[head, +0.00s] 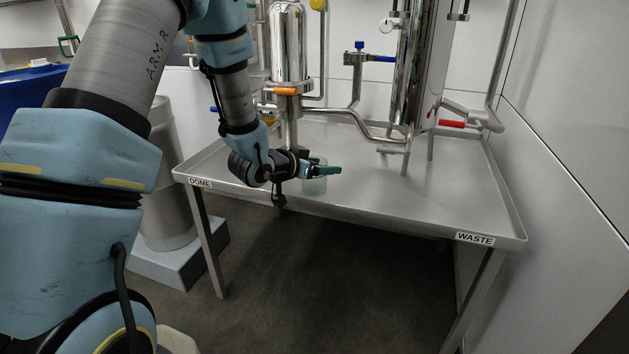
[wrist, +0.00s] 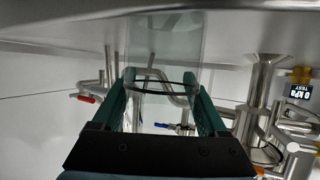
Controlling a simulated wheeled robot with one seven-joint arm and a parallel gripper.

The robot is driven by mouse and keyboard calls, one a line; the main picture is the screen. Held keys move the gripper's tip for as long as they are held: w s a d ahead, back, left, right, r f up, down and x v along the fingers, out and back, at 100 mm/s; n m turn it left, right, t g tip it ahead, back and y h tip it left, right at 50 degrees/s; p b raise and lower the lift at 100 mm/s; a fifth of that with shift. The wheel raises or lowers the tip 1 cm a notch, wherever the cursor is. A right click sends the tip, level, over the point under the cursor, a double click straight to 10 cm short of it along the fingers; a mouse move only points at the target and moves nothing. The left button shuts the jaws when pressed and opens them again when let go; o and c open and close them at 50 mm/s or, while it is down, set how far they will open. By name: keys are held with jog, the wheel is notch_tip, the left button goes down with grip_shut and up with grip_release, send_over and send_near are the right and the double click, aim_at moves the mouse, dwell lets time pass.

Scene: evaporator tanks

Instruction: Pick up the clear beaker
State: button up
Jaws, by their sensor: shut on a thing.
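The clear beaker (head: 315,187) is near the front edge of the steel table, left of its middle, and looks upright. My gripper (head: 325,171) reaches it from the left, with its green fingers at the beaker's upper part. In the wrist view, the beaker (wrist: 165,50) sits between the two green fingers of my gripper (wrist: 163,88), one on each side, and its dark round rim faces the camera. The gripper is shut on the beaker. I cannot tell whether the beaker's base touches the table.
The steel table (head: 440,196) has a raised rim and labels DOME (head: 200,183) and WASTE (head: 475,238). Shiny tanks (head: 288,45) and pipes with coloured valve handles stand behind the beaker. The table's right front is clear. A wall (head: 570,140) bounds the right side.

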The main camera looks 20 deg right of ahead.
jog(key=shift+c, duration=0.7)
